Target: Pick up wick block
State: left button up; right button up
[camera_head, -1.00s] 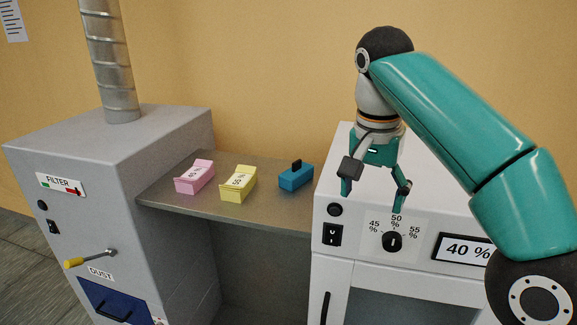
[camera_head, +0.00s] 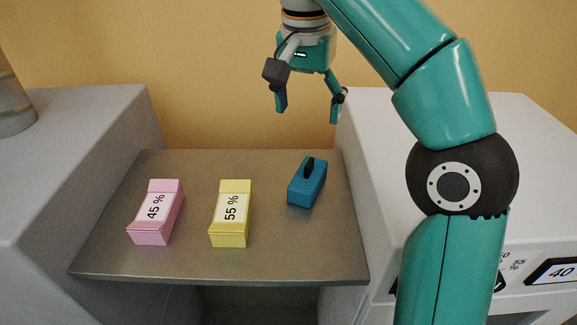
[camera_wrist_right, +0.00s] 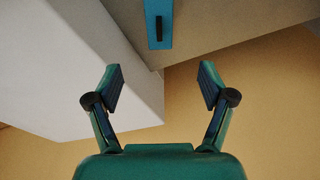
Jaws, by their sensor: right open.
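The blue block with a black handle (camera_head: 305,190), which I take as the wick block, stands at the right of the metal shelf. It also shows at the top of the right wrist view (camera_wrist_right: 152,42), ahead of the fingers. My right gripper (camera_head: 308,115) is open and empty, above and behind the blue block in the head view, its fingers pointing down. In the right wrist view both spread fingers (camera_wrist_right: 160,72) show, apart from the block. My left gripper is out of view.
A pink block marked 45 % (camera_head: 153,226) and a yellow block marked 55 % (camera_head: 230,228) lie left on the metal shelf (camera_head: 270,262). A grey cabinet (camera_head: 70,130) borders it left, a white machine (camera_head: 370,150) right. The yellow wall is behind.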

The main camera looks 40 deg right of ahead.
aim_at(309, 162)
jog(key=f+b, duration=0.1)
jog(key=f, duration=0.2)
jog(key=d+f+b, duration=0.1)
jog(key=f, duration=0.3)
jog(key=f+b, duration=0.1)
jog(key=f, duration=0.2)
jog(key=shift+w+d+f, duration=0.15)
jog(key=shift+w+d, duration=0.1)
jog(key=shift+w, duration=0.05)
jog(key=shift+f, duration=0.4)
jog(key=shift+w+d+f, duration=0.15)
jog(key=shift+d+f, duration=0.05)
jog(key=shift+f, duration=1.1)
jog(key=shift+w+d+f, duration=0.1)
jog(key=shift+d+f, duration=0.1)
jog(key=shift+f, duration=1.05)
jog(key=c, duration=1.2)
jog(key=shift+c, duration=0.5)
jog(key=shift+r, duration=0.15)
